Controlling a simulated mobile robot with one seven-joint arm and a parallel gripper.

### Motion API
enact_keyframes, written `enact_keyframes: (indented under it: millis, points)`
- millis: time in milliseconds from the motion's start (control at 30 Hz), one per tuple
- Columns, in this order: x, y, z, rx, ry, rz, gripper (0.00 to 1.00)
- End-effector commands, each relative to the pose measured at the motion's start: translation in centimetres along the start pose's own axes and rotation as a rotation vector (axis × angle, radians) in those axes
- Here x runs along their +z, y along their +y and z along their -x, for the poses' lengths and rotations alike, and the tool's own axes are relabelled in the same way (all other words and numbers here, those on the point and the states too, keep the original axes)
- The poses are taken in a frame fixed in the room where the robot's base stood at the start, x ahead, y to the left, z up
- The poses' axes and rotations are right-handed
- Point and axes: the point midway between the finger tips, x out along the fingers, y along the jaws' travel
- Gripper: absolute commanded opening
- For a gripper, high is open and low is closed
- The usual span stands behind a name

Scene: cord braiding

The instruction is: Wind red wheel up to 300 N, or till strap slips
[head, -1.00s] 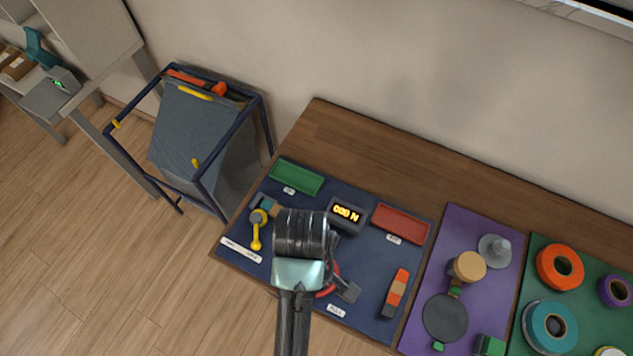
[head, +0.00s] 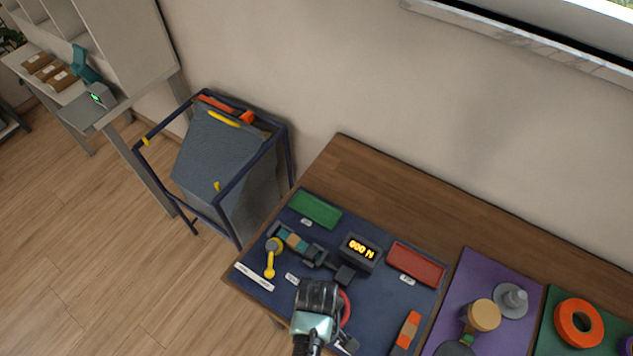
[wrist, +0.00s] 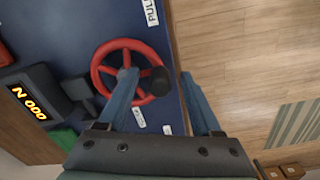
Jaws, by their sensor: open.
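The red wheel (wrist: 130,73) lies on the blue mat in the wrist view, with a black knob (wrist: 158,82) at its rim. My gripper (wrist: 157,74) is open, one finger over the wheel and the other beyond its rim. The knob appears between the fingertips; contact cannot be told. In the head view my gripper (head: 317,305) hides most of the wheel; a red arc of its rim (head: 346,304) shows. The force display (head: 361,249) reads 000 N. A teal and tan strap piece (head: 293,240) sits beside a yellow lever (head: 270,262).
On the blue mat (head: 377,300) are a green tray (head: 315,208), a red tray (head: 416,263) and an orange-and-grey block (head: 407,332). A purple mat (head: 480,265) with parts lies to the right. A framed bin (head: 225,160) stands left of the table.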

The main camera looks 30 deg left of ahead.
Motion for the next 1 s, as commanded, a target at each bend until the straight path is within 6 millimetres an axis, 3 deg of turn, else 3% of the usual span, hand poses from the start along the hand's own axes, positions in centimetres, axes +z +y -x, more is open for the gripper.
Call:
enact_keyframes:
  millis: [233, 600, 700, 733, 900, 1000]
  points:
    - [-0.02, 0.02, -0.03, 0.001, 0.000, 0.000, 0.66]
    - [-0.01, 0.00, -0.01, 0.000, 0.000, 0.000, 0.00]
    - [-0.01, -0.01, -0.01, 0.000, 0.000, 0.000, 0.00]
    - [-0.01, -0.01, -0.01, 0.000, 0.000, 0.000, 0.29]
    - [-0.01, -0.01, 0.00, 0.000, 0.000, 0.001, 0.00]
    - [-0.01, -0.02, 0.00, 0.000, 0.000, 0.001, 0.00]
